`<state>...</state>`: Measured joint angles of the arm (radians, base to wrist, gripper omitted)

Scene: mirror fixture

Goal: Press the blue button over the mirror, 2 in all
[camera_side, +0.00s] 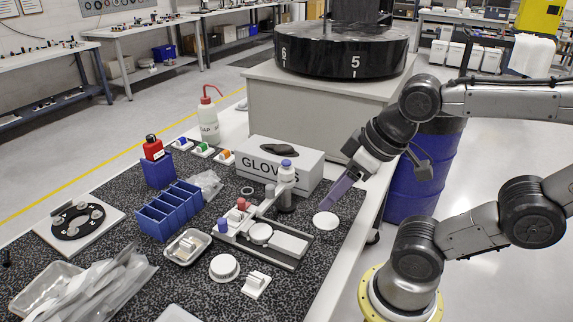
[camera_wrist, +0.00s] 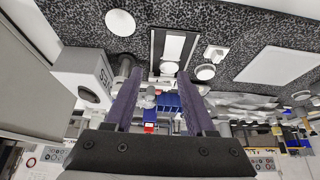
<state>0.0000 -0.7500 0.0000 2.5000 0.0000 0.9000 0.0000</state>
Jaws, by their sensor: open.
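The white fixture (camera_side: 285,243) lies on the dark speckled mat, with a round white disc (camera_side: 260,233) on it. A blue-topped post (camera_side: 286,164) stands at its far end. A red knob (camera_side: 241,203) and a violet-blue knob (camera_side: 222,225) sit at its left side. I cannot tell which part is the mirror. My gripper (camera_side: 328,204) is to the right of the fixture, above the mat and apart from the post, pointing down-left. In the wrist view my gripper (camera_wrist: 159,74) has its two purple fingers apart, with nothing held between them. The fixture (camera_wrist: 172,45) shows beyond the tips.
A flat white disc (camera_side: 326,222) lies on the mat below my gripper. The gloves box (camera_side: 306,168) stands behind the post. Blue bins (camera_side: 170,209), a small tray (camera_side: 187,246) and a round white lid (camera_side: 224,267) are left of the fixture. A blue drum (camera_side: 425,175) stands beside the table.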

